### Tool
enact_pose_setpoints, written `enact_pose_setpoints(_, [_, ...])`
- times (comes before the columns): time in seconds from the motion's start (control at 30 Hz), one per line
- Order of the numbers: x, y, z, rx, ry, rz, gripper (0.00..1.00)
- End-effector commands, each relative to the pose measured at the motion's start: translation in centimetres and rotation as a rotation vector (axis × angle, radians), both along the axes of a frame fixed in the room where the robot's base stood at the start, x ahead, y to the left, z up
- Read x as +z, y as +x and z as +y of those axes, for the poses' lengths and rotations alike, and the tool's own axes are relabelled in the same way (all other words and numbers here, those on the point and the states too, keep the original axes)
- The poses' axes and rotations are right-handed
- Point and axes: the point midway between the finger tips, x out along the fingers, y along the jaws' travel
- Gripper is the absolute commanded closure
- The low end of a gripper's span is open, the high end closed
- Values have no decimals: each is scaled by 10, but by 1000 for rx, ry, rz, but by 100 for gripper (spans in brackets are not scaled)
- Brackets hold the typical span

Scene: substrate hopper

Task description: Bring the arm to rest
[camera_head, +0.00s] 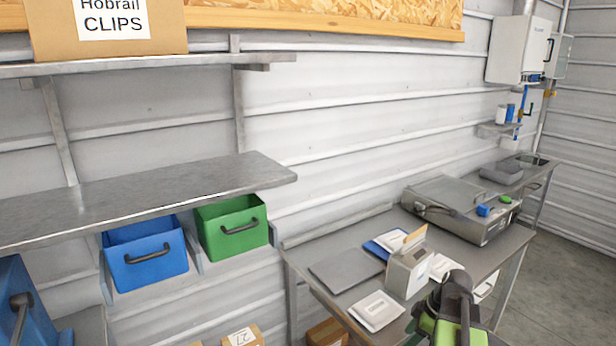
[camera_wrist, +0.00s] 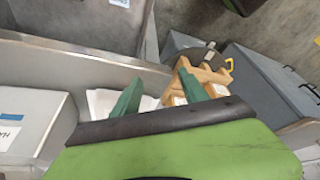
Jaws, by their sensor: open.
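My gripper (camera_wrist: 160,92) shows in the wrist view as two green fingers standing apart, open, with nothing between them. Below them is a dark edge and my own green housing. My black and green arm (camera_head: 455,318) shows at the bottom right of the head view, in front of the workbench (camera_head: 335,243). My fingertips cannot be made out there.
On the bench stand a white box-shaped device (camera_head: 408,270), white packets (camera_head: 377,311) and a large grey metal case (camera_head: 462,208). Left are a metal shelf (camera_head: 150,190), a blue bin (camera_head: 148,262) and a green bin (camera_head: 235,232).

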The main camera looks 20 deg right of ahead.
Motion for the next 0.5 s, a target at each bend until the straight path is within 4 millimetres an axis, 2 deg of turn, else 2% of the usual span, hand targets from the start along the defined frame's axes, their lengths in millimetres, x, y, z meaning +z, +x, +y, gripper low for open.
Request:
enact_pose_setpoints(0.03, [-6,20,45,67,-8,17,49])
enact_pose_setpoints(0.1, [-12,40,100,120,-20,49,49])
enact_pose_setpoints(0.2, [-18,55,172,147,-40,100,49])
enact_pose_setpoints(0.3, [-24,59,229,131,-66,147,49])
enact_pose_setpoints(0.4, [-28,57,275,81,-96,191,49])
enact_pose_setpoints(0.5, [-32,51,313,-20,-130,231,49])
